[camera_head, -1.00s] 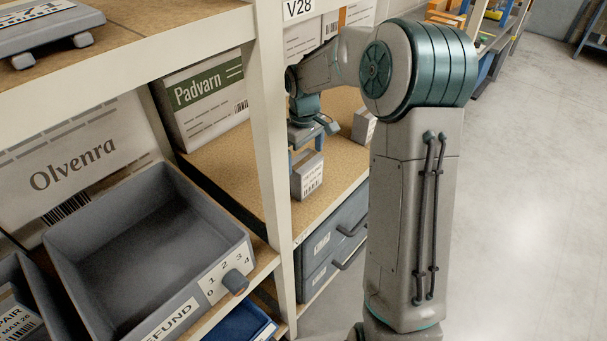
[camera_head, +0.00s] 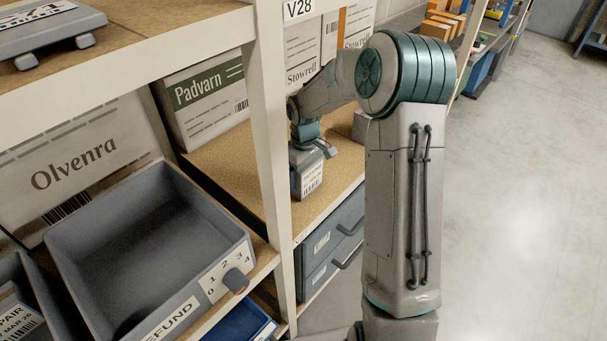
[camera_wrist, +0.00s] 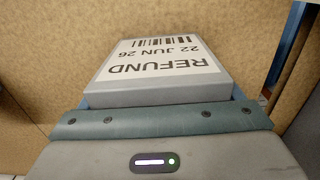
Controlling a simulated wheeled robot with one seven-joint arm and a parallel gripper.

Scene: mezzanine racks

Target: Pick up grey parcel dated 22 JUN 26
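The grey parcel (camera_wrist: 150,93) shows in the wrist view with a white label, upside down in the picture, reading "REFUND" and "22 JUN 26" above a barcode. In the head view the parcel (camera_head: 308,176) stands on the brown shelf board near its front edge, label facing out. My gripper (camera_head: 307,160) is down over the parcel from above. In the wrist view slivers of its blue fingers show at the left and right sides of the parcel, so it straddles it. The fingertips are hidden, and firm contact is not visible.
Another grey box (camera_head: 359,125) stands behind my wrist on the same shelf board (camera_head: 228,160). A white rack post (camera_head: 268,150) rises close left of the parcel. A Padvarn carton (camera_head: 205,100) and Stowrell cartons stand behind. An empty grey bin (camera_head: 150,240) is at left.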

